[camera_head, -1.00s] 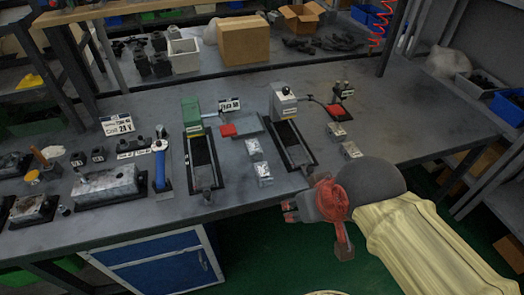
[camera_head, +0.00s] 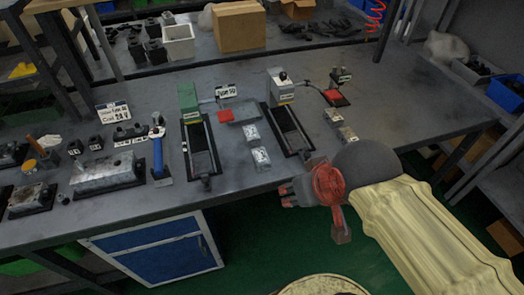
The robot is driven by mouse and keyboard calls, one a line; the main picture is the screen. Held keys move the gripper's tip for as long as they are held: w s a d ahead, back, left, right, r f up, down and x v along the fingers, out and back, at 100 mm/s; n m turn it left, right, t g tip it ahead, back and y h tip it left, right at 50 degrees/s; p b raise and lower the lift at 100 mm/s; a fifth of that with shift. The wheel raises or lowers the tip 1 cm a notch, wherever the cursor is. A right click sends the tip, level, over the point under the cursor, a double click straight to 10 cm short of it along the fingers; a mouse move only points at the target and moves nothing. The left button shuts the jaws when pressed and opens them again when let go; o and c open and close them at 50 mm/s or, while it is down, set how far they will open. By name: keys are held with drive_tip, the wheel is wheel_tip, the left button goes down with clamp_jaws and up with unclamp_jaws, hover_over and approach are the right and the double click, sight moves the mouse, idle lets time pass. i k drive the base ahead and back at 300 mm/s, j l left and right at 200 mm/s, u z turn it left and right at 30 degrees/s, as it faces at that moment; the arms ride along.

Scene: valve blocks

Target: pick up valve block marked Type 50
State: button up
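Small silver valve blocks lie on the grey workbench (camera_head: 400,95). Two sit in the middle, a far one (camera_head: 252,134) and a near one (camera_head: 259,159). Two more, a far one (camera_head: 334,116) and a near one (camera_head: 347,135), sit right of the right black track. Marks on the blocks are too small to read. A white sign (camera_head: 227,91) that seems to read Type 50 stands behind the middle pair. My gripper (camera_head: 286,194) is beyond the bench's front edge, right of and nearer than the middle pair, apart from them. Its finger opening is unclear; no held block shows.
A green-ended track fixture (camera_head: 189,97) and a white-ended one (camera_head: 281,91) flank the middle blocks. A blue-handled tool (camera_head: 158,155) and a large metal block (camera_head: 107,176) are at left. A cardboard box (camera_head: 238,27) stands behind.

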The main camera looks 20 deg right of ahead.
sight(260, 157)
drive_tip(key=z, duration=0.65)
drive_tip(key=j+z, duration=0.8)
drive_tip(key=k+j+z, duration=0.15)
drive_tip(key=z, duration=0.2)
drive_tip(key=k+j+z, duration=0.15)
drive_tip(key=j+z, duration=0.25)
drive_tip(key=k+j, duration=0.3)
drive_tip(key=k+j+z, duration=0.15)
drive_tip(key=k+j, duration=0.15)
drive_tip(key=j, duration=0.2)
